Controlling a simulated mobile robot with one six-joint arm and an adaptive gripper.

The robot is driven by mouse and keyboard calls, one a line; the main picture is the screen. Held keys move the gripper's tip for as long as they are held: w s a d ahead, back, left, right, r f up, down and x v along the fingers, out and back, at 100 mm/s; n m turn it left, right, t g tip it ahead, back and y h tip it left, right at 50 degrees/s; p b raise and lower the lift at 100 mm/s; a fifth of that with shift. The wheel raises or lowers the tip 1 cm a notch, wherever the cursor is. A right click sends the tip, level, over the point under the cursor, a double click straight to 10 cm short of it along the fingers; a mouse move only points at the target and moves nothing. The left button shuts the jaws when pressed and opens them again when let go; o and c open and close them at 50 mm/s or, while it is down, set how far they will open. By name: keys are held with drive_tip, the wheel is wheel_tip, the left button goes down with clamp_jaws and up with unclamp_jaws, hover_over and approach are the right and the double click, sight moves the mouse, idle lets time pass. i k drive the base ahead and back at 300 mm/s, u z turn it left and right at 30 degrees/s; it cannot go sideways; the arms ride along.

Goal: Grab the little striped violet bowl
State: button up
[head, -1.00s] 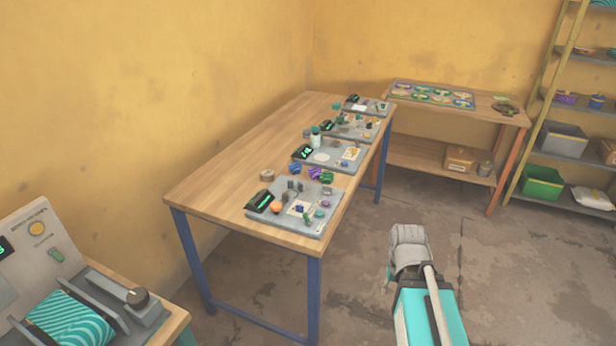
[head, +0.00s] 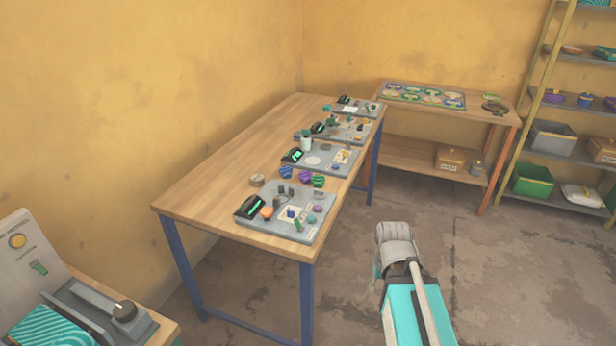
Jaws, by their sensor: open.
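A small striped violet bowl (head: 306,176) sits on the long wooden table (head: 215,180), between a blue striped bowl (head: 289,173) and a green striped bowl (head: 318,181). The three stand close together behind the nearest grey board. Small violet items (head: 553,96) also show on the shelf at the right, too small to tell their pattern. My grey and teal arm shows at the lower right, over the floor and apart from the table. The fingers of my gripper cannot be made out.
Several grey boards (head: 325,200) with small parts line the long table. A side table (head: 490,112) with a patterned tray stands at the back, beside a shelf rack (head: 545,80). A press (head: 85,312) stands at the lower left. The floor (head: 350,290) right of the table is clear.

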sight(305, 176)
drive_tip(key=i, duration=0.9)
